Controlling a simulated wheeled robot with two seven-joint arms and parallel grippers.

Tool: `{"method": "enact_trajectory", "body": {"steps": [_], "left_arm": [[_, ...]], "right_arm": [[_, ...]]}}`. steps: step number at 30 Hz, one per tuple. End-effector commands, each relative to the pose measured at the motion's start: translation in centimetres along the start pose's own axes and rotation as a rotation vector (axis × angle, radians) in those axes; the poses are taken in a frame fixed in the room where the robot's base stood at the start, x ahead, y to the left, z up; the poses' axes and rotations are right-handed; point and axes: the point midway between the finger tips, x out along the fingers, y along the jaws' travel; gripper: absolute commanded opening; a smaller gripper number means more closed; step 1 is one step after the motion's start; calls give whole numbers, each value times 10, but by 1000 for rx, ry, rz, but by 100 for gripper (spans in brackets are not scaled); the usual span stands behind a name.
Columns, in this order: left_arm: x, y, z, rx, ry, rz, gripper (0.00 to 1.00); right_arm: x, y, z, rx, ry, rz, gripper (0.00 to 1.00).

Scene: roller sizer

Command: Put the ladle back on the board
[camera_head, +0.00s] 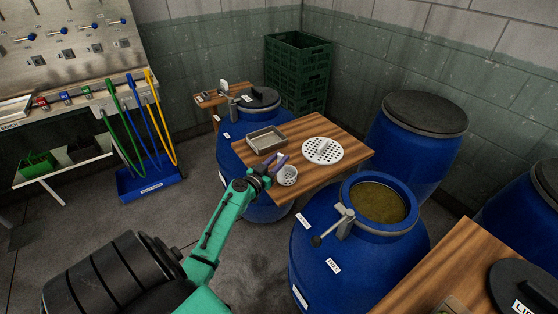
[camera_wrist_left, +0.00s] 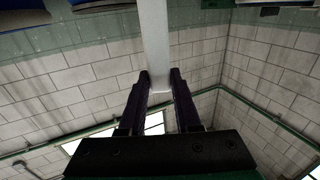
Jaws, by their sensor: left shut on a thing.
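My left gripper (camera_head: 279,163) is at the front left edge of a wooden board (camera_head: 305,128) laid by the blue drums. In the left wrist view the gripper (camera_wrist_left: 160,82) is shut on a flat pale grey handle (camera_wrist_left: 155,40), apparently the ladle's. A small white cup with holes (camera_head: 287,176) shows right beside the fingers in the head view. It looks like the ladle's bowl, but its join to the handle is hidden. A metal tray (camera_head: 266,140) and a white perforated disc (camera_head: 323,151) lie on the board. My right gripper is out of view.
An open blue drum (camera_head: 330,245) with a clamp lever (camera_head: 335,225) stands front right. A lidded drum (camera_head: 415,140) is behind it. Another wooden board (camera_head: 440,270) lies at lower right.

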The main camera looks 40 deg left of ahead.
Motion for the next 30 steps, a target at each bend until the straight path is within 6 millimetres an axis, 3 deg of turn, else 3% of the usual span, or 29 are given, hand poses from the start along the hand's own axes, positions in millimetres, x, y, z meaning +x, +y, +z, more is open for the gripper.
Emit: {"method": "enact_trajectory", "body": {"steps": [1,3,14,17,27,30], "left_arm": [[0,0,1,0,0,0,43],[0,0,1,0,0,0,62],[0,0,-5,-1,0,0,62],[-14,0,2,0,-2,0,62],[-99,0,6,1,-3,0,62],[-114,0,3,0,-1,-1,62]], "right_arm": [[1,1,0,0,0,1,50],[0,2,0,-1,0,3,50],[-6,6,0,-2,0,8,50],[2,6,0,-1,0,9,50],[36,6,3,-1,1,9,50],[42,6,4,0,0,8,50]]}}
